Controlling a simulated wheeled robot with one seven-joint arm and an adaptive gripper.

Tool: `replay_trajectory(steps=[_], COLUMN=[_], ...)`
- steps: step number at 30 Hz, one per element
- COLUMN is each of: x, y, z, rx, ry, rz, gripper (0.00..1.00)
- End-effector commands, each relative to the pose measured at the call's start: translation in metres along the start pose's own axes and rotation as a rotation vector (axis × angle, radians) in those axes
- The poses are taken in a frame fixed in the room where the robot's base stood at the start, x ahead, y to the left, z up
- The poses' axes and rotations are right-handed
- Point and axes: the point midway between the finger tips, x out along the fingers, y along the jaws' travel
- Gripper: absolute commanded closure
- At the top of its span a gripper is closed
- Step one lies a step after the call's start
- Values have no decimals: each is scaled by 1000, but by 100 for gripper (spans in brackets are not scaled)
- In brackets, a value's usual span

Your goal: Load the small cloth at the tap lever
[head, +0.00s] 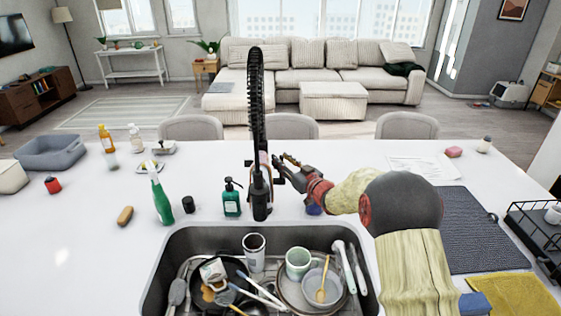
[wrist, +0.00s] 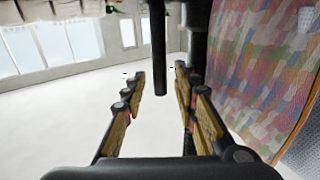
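The black tap (head: 257,130) with its tall spring hose stands behind the sink. My gripper (head: 281,166) reaches in from the right, close beside the tap body. In the wrist view my gripper (wrist: 159,76) is open, its two fingers apart. A dark upright bar (wrist: 160,45) shows between the fingertips in that view; I cannot tell whether it is the tap lever or whether it touches them. A pastel patchwork surface (wrist: 262,65) fills the right side there, outside the fingers; it may be the small cloth. Nothing is visibly held.
The sink (head: 165,262) is full of dishes and utensils. A dark soap bottle (head: 232,200) and a green spray bottle (head: 161,198) stand left of the tap. A yellow cloth (head: 515,295), a dark mat (head: 450,225) and a black rack (head: 535,235) lie right.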

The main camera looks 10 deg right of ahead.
Motion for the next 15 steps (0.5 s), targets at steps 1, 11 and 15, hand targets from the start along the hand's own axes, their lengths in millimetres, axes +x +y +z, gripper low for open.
replay_trajectory(steps=[1, 11, 15], x=[4, 8, 8], y=[0, -1, 0], z=[1, -1, -1], rx=[0, -1, -1], ry=[0, 1, 0], rz=[-1, 0, 0], gripper=[71, 71, 78])
